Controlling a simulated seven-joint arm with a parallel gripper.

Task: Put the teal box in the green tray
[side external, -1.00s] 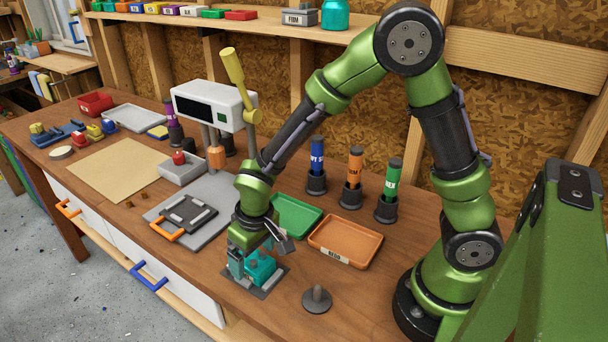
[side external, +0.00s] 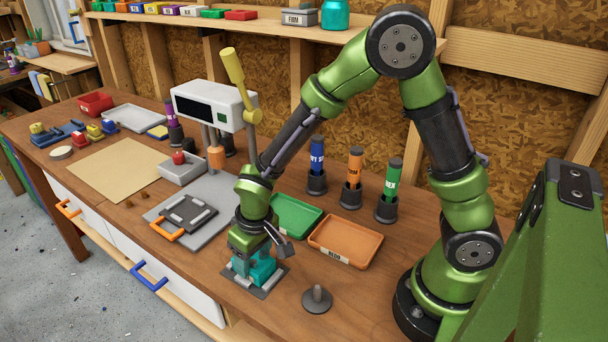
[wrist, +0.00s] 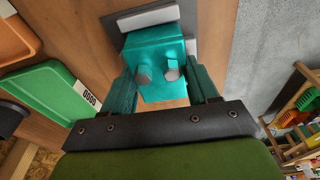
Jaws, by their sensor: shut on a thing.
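The teal box (side external: 262,271) is at the front of the bench on a dark grey plate with light strips. I cannot tell whether the box is clear of the plate. The green tray (side external: 298,212) is behind the gripper, partly hidden by my arm. It shows at left in the wrist view (wrist: 40,88), with a white label.
An orange tray (side external: 346,240) lies right of the green tray. A grey round peg (side external: 317,298) stands to the right of the plate. Blue, orange and green tubes (side external: 390,185) stand in holders behind the trays. A grey board with an orange handle (side external: 185,222) lies left.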

